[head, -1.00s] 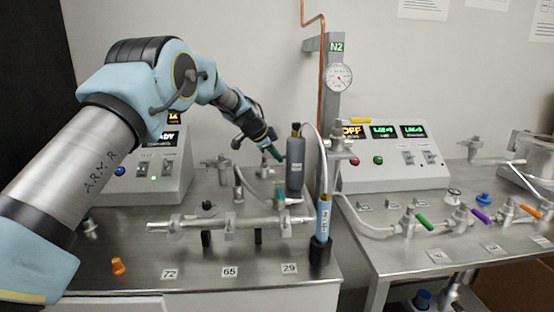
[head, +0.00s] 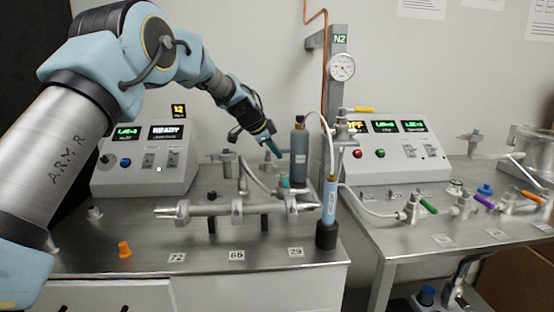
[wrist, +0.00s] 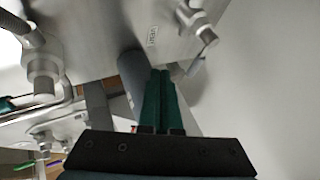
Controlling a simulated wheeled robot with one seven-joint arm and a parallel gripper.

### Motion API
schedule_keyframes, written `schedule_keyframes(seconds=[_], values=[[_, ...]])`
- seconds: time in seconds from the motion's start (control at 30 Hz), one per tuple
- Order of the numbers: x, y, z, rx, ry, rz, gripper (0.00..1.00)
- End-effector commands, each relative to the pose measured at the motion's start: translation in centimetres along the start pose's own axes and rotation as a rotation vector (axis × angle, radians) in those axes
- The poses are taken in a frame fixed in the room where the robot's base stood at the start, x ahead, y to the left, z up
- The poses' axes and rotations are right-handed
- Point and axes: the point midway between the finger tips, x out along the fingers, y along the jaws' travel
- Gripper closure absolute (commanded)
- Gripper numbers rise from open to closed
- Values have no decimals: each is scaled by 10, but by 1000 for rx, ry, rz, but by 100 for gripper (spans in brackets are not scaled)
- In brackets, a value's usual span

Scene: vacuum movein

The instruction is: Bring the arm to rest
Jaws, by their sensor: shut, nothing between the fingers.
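My arm reaches in from the left of the head view, bent over the left steel bench. My gripper (head: 273,149) is at its end, above the back of the bench, just left of the upright grey cylinder (head: 299,155). In the wrist view the two green fingers of my gripper (wrist: 161,75) lie side by side, shut and empty. The grey cylinder (wrist: 133,75) shows behind and left of the fingers there. I cannot tell whether the fingers touch it.
A metal manifold (head: 235,209) with fittings lies across the left bench. A blue tube (head: 329,200) stands at its right end. Two control boxes (head: 150,155) (head: 388,155) stand at the back. An orange cap (head: 124,249) sits front left. A gap separates the benches.

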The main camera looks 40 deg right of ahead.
Motion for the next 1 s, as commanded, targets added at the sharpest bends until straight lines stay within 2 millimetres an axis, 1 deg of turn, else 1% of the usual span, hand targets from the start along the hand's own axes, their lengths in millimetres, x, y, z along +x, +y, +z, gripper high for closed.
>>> schedule_keyframes(seconds=[0.03,0.2,0.3,0.4,0.53,0.77,0.87,0.97,1.0], values=[[-9,-1,1,-1,1,-5,100],[-39,1,-1,0,1,-5,100],[-55,2,-2,0,0,-5,100],[-65,3,-3,0,0,-2,100],[-73,3,-3,-1,0,-2,100],[-75,3,-4,-2,-1,-1,100],[-79,3,8,-30,-16,-2,100],[-94,6,42,-124,-64,-7,100],[-104,9,62,-182,-92,-12,100]])
